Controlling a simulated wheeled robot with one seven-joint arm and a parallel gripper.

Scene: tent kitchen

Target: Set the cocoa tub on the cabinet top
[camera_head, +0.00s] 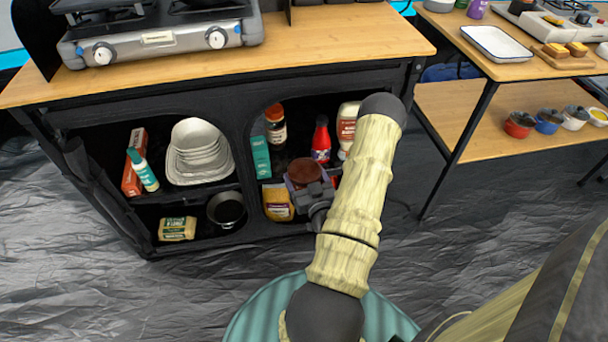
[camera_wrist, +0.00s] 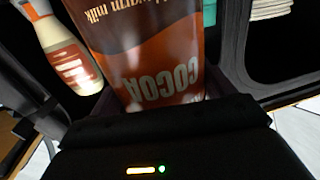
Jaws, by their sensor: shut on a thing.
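In the head view the brown tub (camera_head: 304,172) shows at the mouth of the cabinet's right opening, in front of the shelf items. My gripper (camera_head: 318,192) is shut on the tub; its fingertips are mostly hidden. The cabinet top (camera_head: 330,42) is a light wooden board above the openings, higher than the tub.
A camping stove (camera_head: 160,38) stands on the left of the cabinet top; its middle and right are clear. A red bottle (camera_head: 321,140), a pale bottle (camera_head: 347,125) and a dark jar (camera_head: 275,124) stand close around the tub. A side table with an enamel tray (camera_head: 497,43) is at right.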

